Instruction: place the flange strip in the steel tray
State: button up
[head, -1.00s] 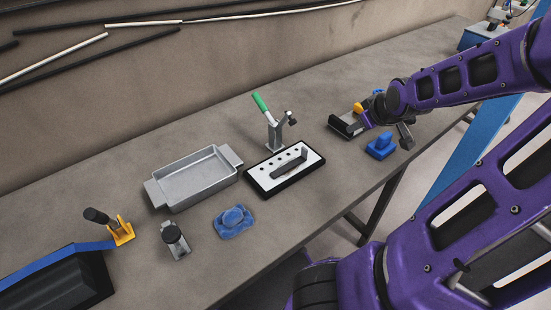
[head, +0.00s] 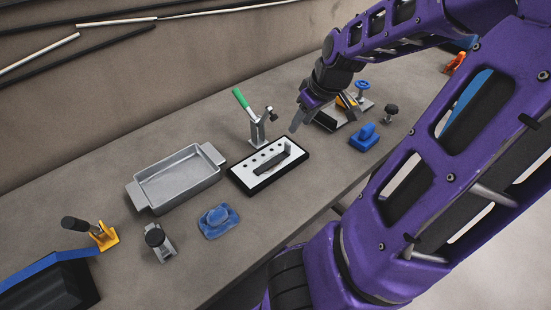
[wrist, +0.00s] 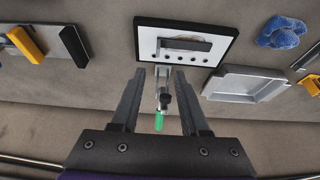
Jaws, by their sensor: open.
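The flange strip appears to be the dark grey bar (head: 272,164) lying on a white plate with a row of holes (head: 248,178). The bar also shows in the wrist view (wrist: 185,44). The steel tray (head: 132,192) is grey, with a handle at each end, and looks empty; it stands left of the plate, and part of it shows in the wrist view (wrist: 225,97). My gripper (head: 300,122) is above the bench, behind and right of the plate. Its two fingers are apart with nothing held in the wrist view (wrist: 158,100).
A green-handled clamp (head: 241,99) stands upright behind the plate, close to my gripper. A blue cloth (head: 217,221) lies in front of the tray. A blue block (head: 364,138) and a black-knobbed part (head: 391,110) are to the right. A yellow clamp (head: 103,236) is at left.

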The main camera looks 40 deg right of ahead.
send_over(289, 145)
jog(key=s, duration=0.2)
jog(key=f, duration=0.6)
jog(key=shift+w+f, duration=0.2)
jog(key=shift+w, duration=0.05)
jog(key=shift+s+b+x, duration=0.1)
jog(key=shift+b+x, duration=0.55)
jog(key=shift+x, duration=0.75)
jog(key=shift+s+b+x, duration=0.15)
jog(key=shift+b+x, duration=0.45)
jog(key=shift+x, duration=0.75)
jog(key=shift+d, duration=0.15)
grip_shut()
